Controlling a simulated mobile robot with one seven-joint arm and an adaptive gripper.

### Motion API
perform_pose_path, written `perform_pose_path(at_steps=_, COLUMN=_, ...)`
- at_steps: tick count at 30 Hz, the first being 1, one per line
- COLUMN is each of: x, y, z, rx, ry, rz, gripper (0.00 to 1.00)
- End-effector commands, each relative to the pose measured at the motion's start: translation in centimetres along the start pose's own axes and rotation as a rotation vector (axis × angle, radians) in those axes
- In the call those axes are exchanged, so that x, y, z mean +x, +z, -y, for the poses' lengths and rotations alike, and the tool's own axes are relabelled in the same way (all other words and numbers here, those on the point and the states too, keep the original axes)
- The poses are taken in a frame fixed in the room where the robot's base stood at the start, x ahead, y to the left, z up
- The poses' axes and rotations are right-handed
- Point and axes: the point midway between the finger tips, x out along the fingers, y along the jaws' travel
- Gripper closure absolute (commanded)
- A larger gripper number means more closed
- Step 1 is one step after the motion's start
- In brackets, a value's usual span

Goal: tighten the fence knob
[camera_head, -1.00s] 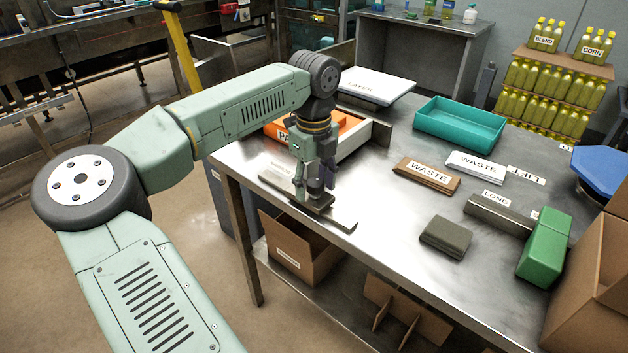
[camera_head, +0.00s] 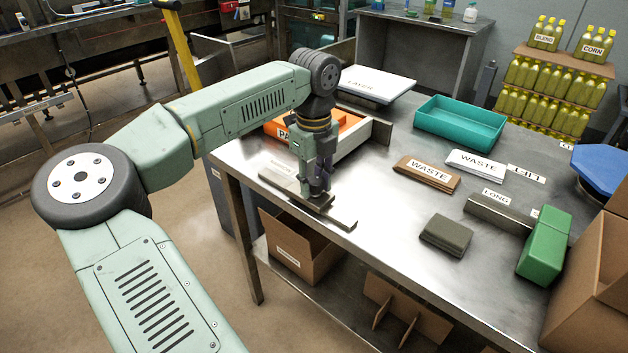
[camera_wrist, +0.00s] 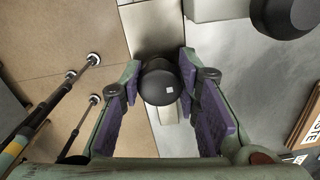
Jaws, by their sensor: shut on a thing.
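The fence knob (camera_wrist: 159,84) is a dark round knob with a small white mark on top. In the wrist view it sits between the two purple-padded fingers of my gripper (camera_wrist: 160,78), which are shut on its sides. In the head view my gripper (camera_head: 318,192) points straight down at the near left edge of the steel table (camera_head: 385,215). It is over a grey metal bar (camera_head: 338,216) lying along that edge. The knob is hidden by the fingers in the head view.
To the right are a brown WASTE piece (camera_head: 425,175), a dark grey block (camera_head: 446,236), a green block (camera_head: 545,250) and a teal bin (camera_head: 460,126). An open cardboard box (camera_head: 300,250) is below the table edge. The table's middle is clear.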

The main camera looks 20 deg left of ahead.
Motion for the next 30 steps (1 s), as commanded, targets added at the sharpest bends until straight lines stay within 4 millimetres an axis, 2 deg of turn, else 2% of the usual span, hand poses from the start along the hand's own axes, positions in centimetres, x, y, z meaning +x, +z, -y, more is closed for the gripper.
perform_pose_path(at_steps=11, x=0.13, y=0.01, z=0.08, rx=0.13, ry=-0.001, rz=0.002, gripper=0.98)
perform_pose_path(at_steps=30, x=0.03, y=-0.11, z=0.31, rx=0.715, ry=-0.002, rz=0.001, gripper=0.98)
